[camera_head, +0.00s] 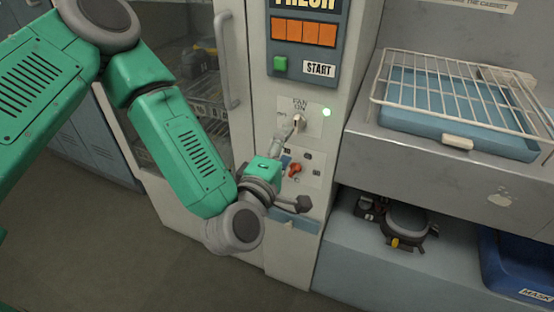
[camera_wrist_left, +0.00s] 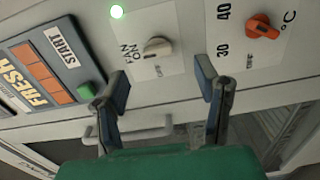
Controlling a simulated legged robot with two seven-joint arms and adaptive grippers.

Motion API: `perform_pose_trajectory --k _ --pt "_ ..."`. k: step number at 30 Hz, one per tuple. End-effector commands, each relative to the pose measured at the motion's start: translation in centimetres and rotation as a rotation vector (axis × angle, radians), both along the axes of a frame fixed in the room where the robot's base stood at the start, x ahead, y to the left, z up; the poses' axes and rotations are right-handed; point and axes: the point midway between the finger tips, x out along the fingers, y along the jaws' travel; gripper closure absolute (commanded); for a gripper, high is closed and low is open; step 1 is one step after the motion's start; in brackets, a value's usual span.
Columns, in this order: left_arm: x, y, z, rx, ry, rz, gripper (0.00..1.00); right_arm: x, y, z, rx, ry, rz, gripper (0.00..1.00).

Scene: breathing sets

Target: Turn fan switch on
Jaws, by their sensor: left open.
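The fan switch is a small light-coloured knob (camera_wrist_left: 157,47) on a white plate marked "FAN ON". A green light (camera_head: 326,112) glows beside it, and it also shows in the left wrist view (camera_wrist_left: 117,11). My left gripper (camera_wrist_left: 160,82) is open, with its two fingers apart and nothing between them. The knob appears just beyond the fingertips, roughly centred between them; I cannot tell if they touch it. In the head view my left gripper (camera_head: 296,128) reaches up to the switch and partly hides it. My right gripper is not in view.
An orange-red temperature knob (camera_head: 295,169) sits below the fan plate. Above are the display panel and green START button (camera_head: 281,65). A cabinet door handle (camera_head: 227,62) is left. A wire rack (camera_head: 450,85) over a blue tray and a breathing mask (camera_head: 408,222) are right.

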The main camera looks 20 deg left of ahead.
Motion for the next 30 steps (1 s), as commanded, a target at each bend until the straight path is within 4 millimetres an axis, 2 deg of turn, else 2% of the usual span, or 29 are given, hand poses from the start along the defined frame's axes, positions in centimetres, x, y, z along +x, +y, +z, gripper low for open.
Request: perform_pose_trajectory --k 3,9,26,29,30 --pt "-2.4 0.0 -0.2 0.001 0.006 -0.003 0.43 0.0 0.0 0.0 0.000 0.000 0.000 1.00" --pt "-4.7 0.1 -0.2 0.002 0.005 -0.002 0.43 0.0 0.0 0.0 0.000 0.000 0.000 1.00" --pt "-5.2 0.1 -0.3 0.007 0.008 -0.005 0.43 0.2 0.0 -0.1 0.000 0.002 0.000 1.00" --pt "-5.6 -0.5 -2.0 0.072 0.059 -0.053 0.43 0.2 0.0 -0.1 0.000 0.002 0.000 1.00" --pt "-6.1 -1.0 -3.4 0.125 0.101 -0.091 0.43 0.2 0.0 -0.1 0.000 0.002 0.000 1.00"
